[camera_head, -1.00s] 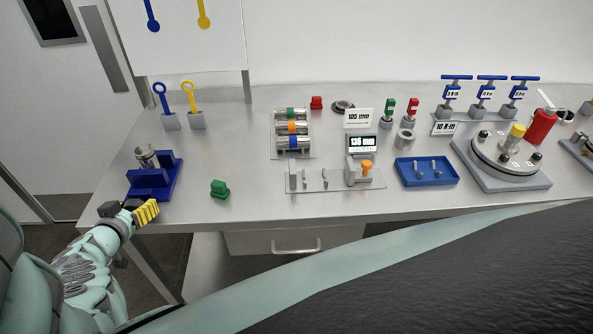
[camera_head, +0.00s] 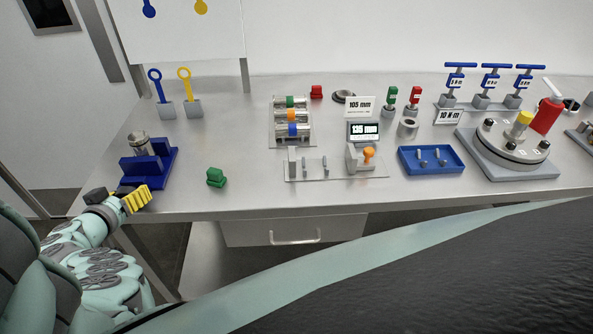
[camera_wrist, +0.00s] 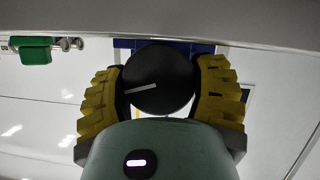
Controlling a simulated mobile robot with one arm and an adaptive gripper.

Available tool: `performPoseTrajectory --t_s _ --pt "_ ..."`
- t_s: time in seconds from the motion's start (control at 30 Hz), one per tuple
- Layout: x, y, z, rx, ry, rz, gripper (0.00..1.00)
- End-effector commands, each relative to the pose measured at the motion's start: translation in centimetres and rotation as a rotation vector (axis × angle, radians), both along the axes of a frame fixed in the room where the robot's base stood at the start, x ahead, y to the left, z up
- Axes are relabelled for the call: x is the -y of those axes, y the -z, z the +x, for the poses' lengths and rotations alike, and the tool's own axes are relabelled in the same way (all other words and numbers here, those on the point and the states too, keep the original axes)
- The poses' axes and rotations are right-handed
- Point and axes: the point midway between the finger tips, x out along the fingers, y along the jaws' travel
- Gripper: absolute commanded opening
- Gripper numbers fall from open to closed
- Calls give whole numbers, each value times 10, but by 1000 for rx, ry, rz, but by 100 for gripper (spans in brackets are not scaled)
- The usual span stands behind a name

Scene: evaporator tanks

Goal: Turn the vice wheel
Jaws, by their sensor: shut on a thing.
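The blue vice (camera_head: 150,165) stands at the left front of the bench, with a metal cylindrical part (camera_head: 138,145) upright in it. The vice wheel (camera_wrist: 160,78) is a round black disc with a white line mark, seen face-on in the wrist view. The line lies nearly level, tilted slightly up to the right. My gripper (camera_wrist: 160,88) is shut on the wheel, with one yellow ribbed finger on each side. In the head view my gripper (camera_head: 118,198) is at the vice's front, by the bench edge, and hides the wheel there.
A green block (camera_head: 216,177) sits right of the vice, also seen in the wrist view (camera_wrist: 34,50). Two ring-topped tools, blue (camera_head: 158,88) and yellow (camera_head: 188,90), stand behind it. A gauge plate (camera_head: 335,172) and blue tray (camera_head: 430,162) are further right.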

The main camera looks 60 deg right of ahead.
Motion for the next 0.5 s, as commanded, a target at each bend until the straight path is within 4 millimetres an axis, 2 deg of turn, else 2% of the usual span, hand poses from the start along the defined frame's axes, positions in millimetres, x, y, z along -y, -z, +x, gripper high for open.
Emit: performPoseTrajectory --t_s 0.47,0.5 --pt "1 -2 -1 -14 2 -10 26" --pt "1 -3 -1 -14 2 -10 67"
